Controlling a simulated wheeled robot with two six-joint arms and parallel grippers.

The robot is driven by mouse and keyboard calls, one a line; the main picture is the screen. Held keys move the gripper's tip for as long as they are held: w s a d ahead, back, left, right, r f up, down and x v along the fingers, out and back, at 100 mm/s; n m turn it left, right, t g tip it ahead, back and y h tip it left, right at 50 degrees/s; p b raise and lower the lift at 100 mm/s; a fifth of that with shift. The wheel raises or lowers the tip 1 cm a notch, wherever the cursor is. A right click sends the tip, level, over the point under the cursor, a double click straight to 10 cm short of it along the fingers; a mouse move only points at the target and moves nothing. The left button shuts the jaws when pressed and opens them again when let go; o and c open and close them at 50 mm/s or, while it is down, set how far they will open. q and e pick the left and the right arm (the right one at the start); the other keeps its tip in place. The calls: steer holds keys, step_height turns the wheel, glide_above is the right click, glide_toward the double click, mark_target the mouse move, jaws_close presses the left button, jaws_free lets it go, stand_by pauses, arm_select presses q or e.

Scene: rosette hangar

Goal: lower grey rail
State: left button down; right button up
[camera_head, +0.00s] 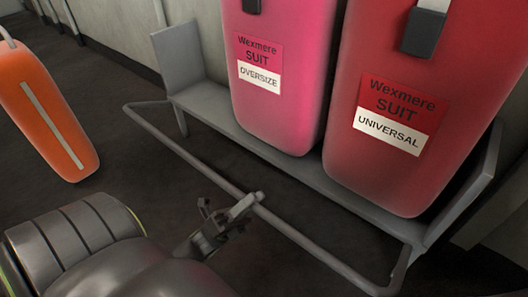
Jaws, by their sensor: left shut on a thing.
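The grey rail (315,246) is a long thin bar with bent ends. It runs along the front of a grey bench-like rack (278,158), and its near right end comes close to the rack's right side. My left gripper (250,203) is shut on the rail around its middle. The fingers cover a short piece of the rail there. My right gripper is not in view.
A pink suit case (285,110) labelled oversize and a red suit case (385,170) labelled universal stand on the rack. An orange case (45,115) stands at the left. Dark floor between the orange case and the rail is clear.

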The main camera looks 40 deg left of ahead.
arm_select(q)
steer(key=shift+s+f+b, duration=0.25)
steer(key=shift+f, duration=0.45)
steer(key=shift+s+f+b, duration=0.3)
steer(key=shift+f, duration=0.4)
steer(key=shift+s+f+b, duration=0.25)
steer(key=shift+f, duration=0.45)
steer(key=c, duration=1.3)
jaws_free()
steer(key=shift+s+a, duration=0.1)
steer(key=p+v, duration=0.1)
steer(key=v, duration=1.1)
